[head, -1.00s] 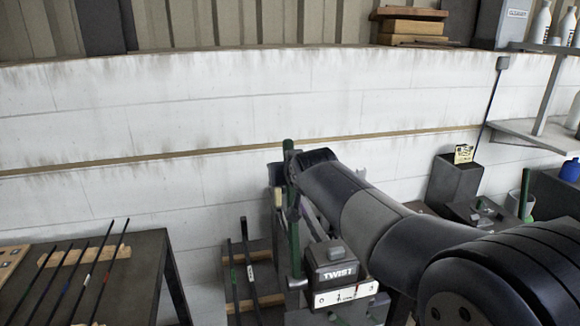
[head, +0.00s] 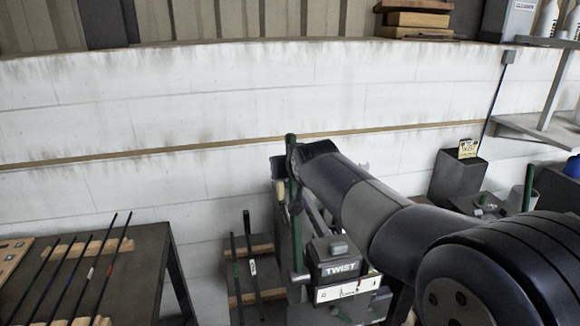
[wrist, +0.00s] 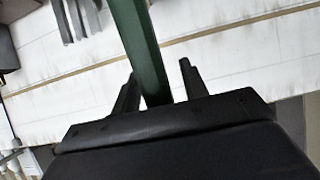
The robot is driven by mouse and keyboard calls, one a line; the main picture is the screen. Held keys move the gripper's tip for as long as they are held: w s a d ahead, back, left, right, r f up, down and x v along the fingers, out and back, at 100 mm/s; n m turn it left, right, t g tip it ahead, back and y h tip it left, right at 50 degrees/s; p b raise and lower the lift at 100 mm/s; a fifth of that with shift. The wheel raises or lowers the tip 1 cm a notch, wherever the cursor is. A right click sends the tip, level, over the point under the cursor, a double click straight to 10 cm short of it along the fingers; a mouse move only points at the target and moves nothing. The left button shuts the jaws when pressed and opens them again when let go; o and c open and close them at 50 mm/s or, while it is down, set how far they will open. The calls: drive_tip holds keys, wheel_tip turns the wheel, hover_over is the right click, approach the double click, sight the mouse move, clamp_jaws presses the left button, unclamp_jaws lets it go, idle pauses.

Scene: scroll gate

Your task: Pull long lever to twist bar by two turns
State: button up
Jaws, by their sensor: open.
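The long green lever (head: 297,232) stands nearly upright beside the box labelled TWIST (head: 338,268) in the head view. A white scale with numbers (head: 347,289) is on the box's front; its exact reading is too small to tell. In the wrist view the lever (wrist: 138,45) runs down between the two black fingers of my gripper (wrist: 158,90). The fingers are open, one on each side of the lever, with a visible gap on the right finger's side. In the head view my arm reaches to the lever's upper part and hides some of the mechanism behind it.
A dark table (head: 148,262) with several thin rods stands at left. Two dark rods lean on a wooden rack (head: 255,250) left of the lever. A white wall (head: 150,110) is behind. A dark pedestal (head: 457,180) with a small sign stands at right.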

drive_tip(key=b+v, duration=0.2)
drive_tip(key=v, duration=0.9)
drive_tip(key=shift+b, duration=0.3)
drive_tip(key=shift+w+f, duration=0.1)
drive_tip(key=shift+w, duration=0.05)
drive_tip(key=p+x, duration=0.2)
drive_tip(key=x, duration=0.8)
drive_tip(key=shift+w+p, duration=0.25)
drive_tip(key=shift+p, duration=0.05)
drive_tip(key=shift+a+f, duration=0.1)
